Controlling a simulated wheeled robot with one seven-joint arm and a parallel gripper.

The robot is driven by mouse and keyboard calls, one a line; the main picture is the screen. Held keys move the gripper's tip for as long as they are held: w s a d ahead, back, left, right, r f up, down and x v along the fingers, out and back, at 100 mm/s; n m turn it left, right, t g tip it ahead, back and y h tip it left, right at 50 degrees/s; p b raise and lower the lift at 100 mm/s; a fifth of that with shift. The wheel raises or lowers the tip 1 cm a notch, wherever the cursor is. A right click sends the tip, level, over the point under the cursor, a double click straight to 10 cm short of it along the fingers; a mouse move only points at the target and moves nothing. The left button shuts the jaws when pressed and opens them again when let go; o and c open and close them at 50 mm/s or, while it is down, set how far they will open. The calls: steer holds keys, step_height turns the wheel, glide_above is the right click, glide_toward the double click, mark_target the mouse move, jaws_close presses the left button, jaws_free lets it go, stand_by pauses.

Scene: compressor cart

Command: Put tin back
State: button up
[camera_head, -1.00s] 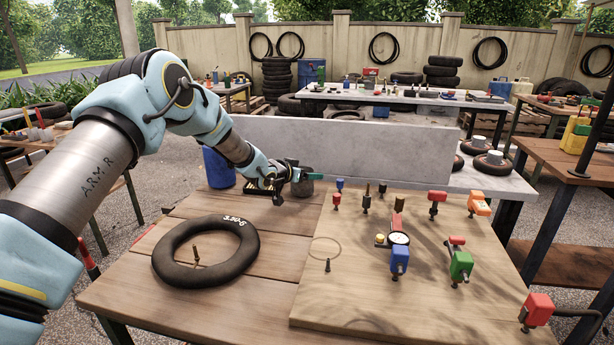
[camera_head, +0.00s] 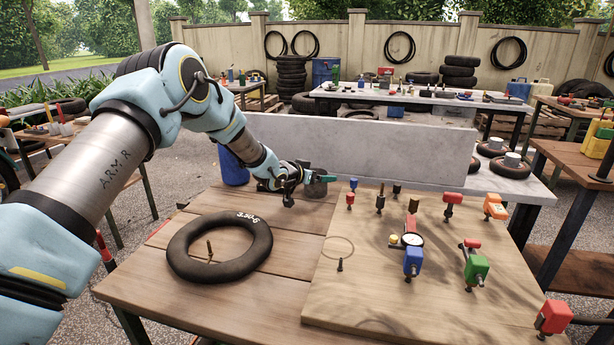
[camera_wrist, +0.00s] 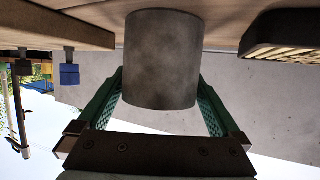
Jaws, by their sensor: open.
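The tin, a plain grey cylinder (camera_wrist: 162,60), stands at the back of the wooden bench, just left of the pegged board. In the wrist view, which is upside down, it sits between the two green fingers of my gripper (camera_head: 318,178). The fingers are open, one on each side, with a small gap visible at their lower parts; I cannot tell whether the tips touch it. In the head view the tin (camera_head: 316,189) is largely hidden behind my gripper.
A pale board (camera_head: 519,185) with coloured clamps and a gauge (camera_head: 411,240) fills the bench's right side. A black tyre (camera_head: 188,262) lies front left. A grey upright slab (camera_head: 400,150) stands behind. Bare planks lie between.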

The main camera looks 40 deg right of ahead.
steer(key=b+v, duration=0.1)
steer(key=v, duration=0.9)
steer(key=shift+a+b, duration=0.3)
steer(key=shift+b, duration=0.05)
steer(key=shift+r, duration=0.1)
steer(key=w+a+r+n+t+y, duration=0.15)
steer(key=w+a+n+y, duration=0.3)
steer(key=a, duration=1.15)
steer(key=w+a+n+t+y, duration=0.2)
steer(key=w+a+n+y, duration=0.3)
steer(key=a, duration=1.1)
steer(key=s+a+n+g+y, duration=0.1)
steer(key=s+a, duration=0.1)
steer(key=a, duration=0.6)
steer(key=s+a+y, duration=0.1)
steer(key=s+a, duration=0.1)
steer(key=a, duration=0.5)
steer(key=s+a+n+g+y, duration=0.1)
steer(key=s+a+n+g, duration=0.2)
steer(key=s+a, duration=0.9)
steer(key=shift+s+a+n, duration=0.2)
steer(key=shift+s+n, duration=0.05)
steer(key=shift+n, duration=0.4)
steer(key=shift+y, duration=0.25)
